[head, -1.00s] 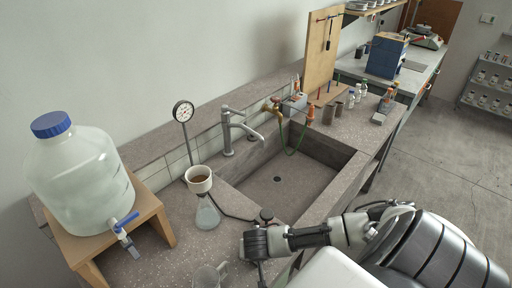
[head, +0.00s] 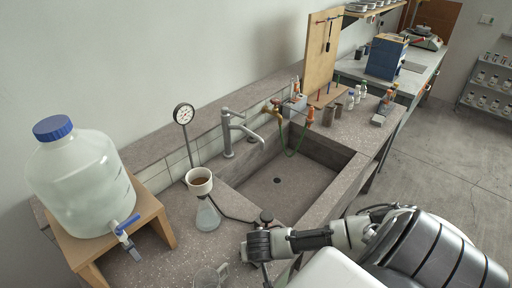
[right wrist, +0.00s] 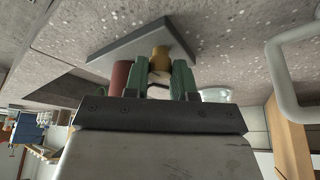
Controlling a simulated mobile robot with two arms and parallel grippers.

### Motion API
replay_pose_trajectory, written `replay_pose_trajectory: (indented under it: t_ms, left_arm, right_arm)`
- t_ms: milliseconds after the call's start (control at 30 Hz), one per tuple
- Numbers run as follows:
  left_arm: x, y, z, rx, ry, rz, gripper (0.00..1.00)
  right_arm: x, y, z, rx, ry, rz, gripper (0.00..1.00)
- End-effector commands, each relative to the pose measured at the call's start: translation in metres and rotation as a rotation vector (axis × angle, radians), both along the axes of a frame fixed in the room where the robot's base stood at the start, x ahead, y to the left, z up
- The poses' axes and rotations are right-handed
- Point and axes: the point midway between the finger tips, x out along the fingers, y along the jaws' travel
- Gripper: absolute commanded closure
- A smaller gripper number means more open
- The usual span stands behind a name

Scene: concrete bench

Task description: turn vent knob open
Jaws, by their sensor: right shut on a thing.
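My right gripper (right wrist: 161,72) has two green fingers and is shut on a small brass-coloured part, which I take to be the vent knob (right wrist: 160,56). The knob sits over a flat grey plate (right wrist: 122,46) on the speckled bench. A dark red cylinder (right wrist: 120,74) stands close beside the fingers. In the head view my right arm reaches in from the right to the bench's front edge. My wrist hides the knob and most of the fingers there. My left gripper is not in view.
A flask with a funnel (head: 200,182) stands behind my wrist, with a dark hose running towards it. A gauge (head: 183,115), a clear mug (head: 210,276) and a large carboy (head: 82,185) are to the left. The sink (head: 290,185) is empty.

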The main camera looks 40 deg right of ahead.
Motion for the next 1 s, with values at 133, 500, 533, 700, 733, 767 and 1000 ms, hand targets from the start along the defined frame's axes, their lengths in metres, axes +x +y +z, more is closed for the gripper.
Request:
replay_pose_trajectory:
  t_ms: [133, 500, 533, 700, 733, 767, 1000]
  left_arm:
    - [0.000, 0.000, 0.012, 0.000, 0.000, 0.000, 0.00]
    - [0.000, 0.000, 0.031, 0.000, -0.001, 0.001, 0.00]
    - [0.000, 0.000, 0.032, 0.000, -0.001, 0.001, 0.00]
    - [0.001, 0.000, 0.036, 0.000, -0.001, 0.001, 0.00]
    - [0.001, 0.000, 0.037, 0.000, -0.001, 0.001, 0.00]
    - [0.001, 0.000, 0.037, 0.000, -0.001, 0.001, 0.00]
    - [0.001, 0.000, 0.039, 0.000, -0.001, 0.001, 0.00]
  right_arm:
    - [-0.001, -0.001, 0.003, 0.000, 0.003, 0.109, 0.98]
    - [-0.002, -0.003, 0.002, 0.001, 0.002, 0.415, 0.98]
    - [-0.002, -0.004, 0.002, 0.000, 0.002, 0.437, 0.98]
    - [-0.001, -0.004, 0.001, -0.001, 0.001, 0.543, 0.98]
    - [-0.001, -0.004, 0.001, 0.000, 0.001, 0.558, 0.98]
    - [-0.001, -0.005, 0.001, -0.001, 0.001, 0.572, 0.98]
    - [-0.001, -0.005, 0.000, -0.001, 0.000, 0.647, 0.98]
